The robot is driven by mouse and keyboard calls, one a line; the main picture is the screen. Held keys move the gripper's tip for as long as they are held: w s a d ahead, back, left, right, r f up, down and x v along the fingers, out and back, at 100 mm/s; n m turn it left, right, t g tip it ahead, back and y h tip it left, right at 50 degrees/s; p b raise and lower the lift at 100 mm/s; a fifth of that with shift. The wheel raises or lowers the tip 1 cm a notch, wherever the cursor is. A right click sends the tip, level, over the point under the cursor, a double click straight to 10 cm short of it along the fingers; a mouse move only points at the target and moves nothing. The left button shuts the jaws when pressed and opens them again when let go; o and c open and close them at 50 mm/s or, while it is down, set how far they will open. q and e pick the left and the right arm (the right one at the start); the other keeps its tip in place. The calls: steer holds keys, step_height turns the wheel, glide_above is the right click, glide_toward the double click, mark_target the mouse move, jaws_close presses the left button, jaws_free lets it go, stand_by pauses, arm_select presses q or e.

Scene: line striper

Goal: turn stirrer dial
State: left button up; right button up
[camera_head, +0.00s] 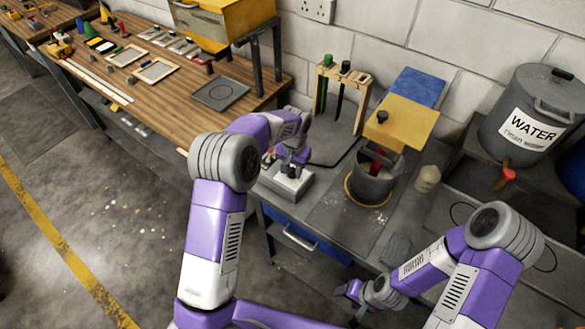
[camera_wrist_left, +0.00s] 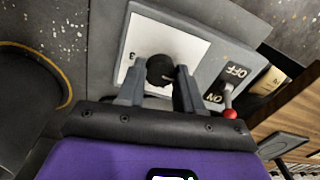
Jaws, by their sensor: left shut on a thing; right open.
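The stirrer control box (camera_head: 279,189) is a grey box on the bench, below my left gripper (camera_head: 292,164). In the left wrist view, its pale top plate (camera_wrist_left: 188,45) carries a round black dial (camera_wrist_left: 160,68). My left gripper (camera_wrist_left: 158,82) has one finger on each side of the dial and is shut on it. A red-tipped lever (camera_wrist_left: 229,112) stands beside the plate, near OFF and ON labels, with its tip towards the ON side. In the head view my gripper largely hides the dial. My right gripper (camera_head: 350,291) is open and empty, low at the bench's front edge.
A wooden rack (camera_head: 345,74) stands behind. A pale cup (camera_head: 427,179) and the WATER drum (camera_head: 525,115) are further right. A wooden bench (camera_head: 160,100) is at left.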

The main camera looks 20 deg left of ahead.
mark_target(293, 171)
arm_select(q)
steer(key=o, duration=1)
steer(key=shift+o, duration=0.2)
steer(key=shift+r, duration=0.1)
step_height(293, 171, up, 8)
steer(key=shift+d+f, duration=0.15)
steer(key=shift+f, duration=0.1)
steer(key=shift+f, duration=0.1)
